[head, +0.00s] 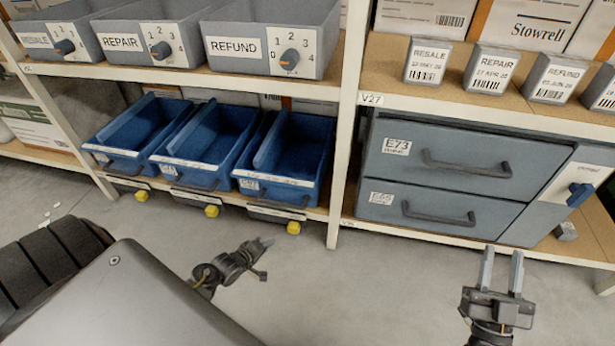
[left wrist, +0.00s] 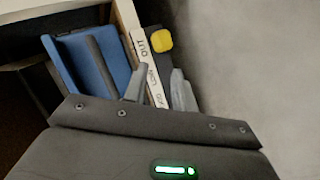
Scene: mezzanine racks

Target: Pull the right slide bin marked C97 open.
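Three blue slide bins stand side by side on the lower shelf. The right slide bin (head: 298,142) has a white front strip, a small label too small to read for sure, and a dark handle low on its front. My left gripper (head: 266,258) is over the floor in front of and below it, apart from it. In the left wrist view its two fingers (left wrist: 158,88) stand apart and empty, with a blue bin (left wrist: 85,70) beyond them to the left. My right gripper (head: 501,268) is open and empty, below the grey drawers.
The left bin (head: 133,128) and middle bin (head: 207,138) are beside it. Yellow knobs (head: 293,228) hang under the shelf edge. A white post (head: 347,130) stands to the right, then grey drawers (head: 455,165). Dial bins (head: 270,35) sit above. The floor in front is clear.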

